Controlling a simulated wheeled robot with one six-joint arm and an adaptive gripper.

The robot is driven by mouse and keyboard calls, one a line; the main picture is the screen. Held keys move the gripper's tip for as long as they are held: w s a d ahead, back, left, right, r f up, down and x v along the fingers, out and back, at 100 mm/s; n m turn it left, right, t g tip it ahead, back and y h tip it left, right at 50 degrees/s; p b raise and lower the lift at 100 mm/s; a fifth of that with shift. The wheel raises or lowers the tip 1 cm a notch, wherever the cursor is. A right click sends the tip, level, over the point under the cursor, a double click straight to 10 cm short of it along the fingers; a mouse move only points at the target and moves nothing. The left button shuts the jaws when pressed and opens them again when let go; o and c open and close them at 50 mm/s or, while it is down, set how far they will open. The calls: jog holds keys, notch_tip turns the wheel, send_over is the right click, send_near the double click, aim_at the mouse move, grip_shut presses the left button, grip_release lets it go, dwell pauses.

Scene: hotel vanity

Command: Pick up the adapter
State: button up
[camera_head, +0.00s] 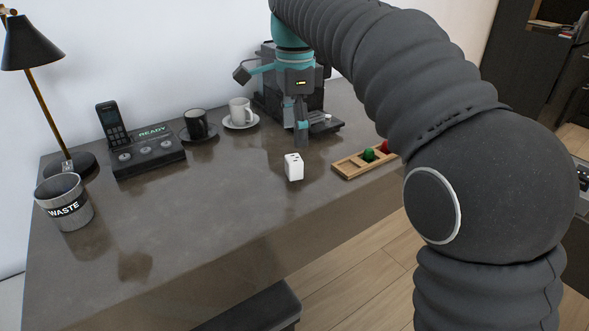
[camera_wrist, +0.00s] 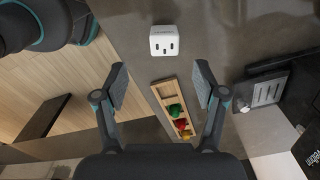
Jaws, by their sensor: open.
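The adapter (camera_head: 293,167) is a small white block standing on the dark tabletop near the middle of the head view. In the wrist view the adapter (camera_wrist: 164,41) shows slots on its face, at the top centre, beyond the fingertips. My gripper (camera_head: 301,128) is above the table, behind the adapter in the head view. The adapter is apart from both fingers.
A wooden tray (camera_head: 348,170) with green and red items lies right of the adapter. A coffee machine (camera_head: 270,98) stands behind. Two cups (camera_head: 241,111), a phone dock (camera_head: 148,156), a lamp (camera_head: 30,45) and a waste cup (camera_head: 64,201) are left. The front tabletop is clear.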

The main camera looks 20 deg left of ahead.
aim_at(294, 158)
jog(key=f, duration=0.3)
jog(key=f+b, duration=0.1)
jog(key=f, duration=0.5)
jog(key=shift+w+a+f, duration=0.15)
jog(key=shift+w, duration=0.1)
jog(key=c, duration=1.2)
jog(key=shift+c, duration=0.3)
jog(key=shift+r, duration=0.6)
jog(key=r, duration=0.1)
jog(key=d+r, duration=0.1)
jog(key=r, duration=0.1)
jog(key=shift+r, duration=0.3)
jog(key=s+d+r, duration=0.2)
jog(key=d+r, duration=0.4)
jog(key=d, duration=0.4)
jog(key=shift+s+d+r, duration=0.15)
jog(key=shift+d, duration=0.1)
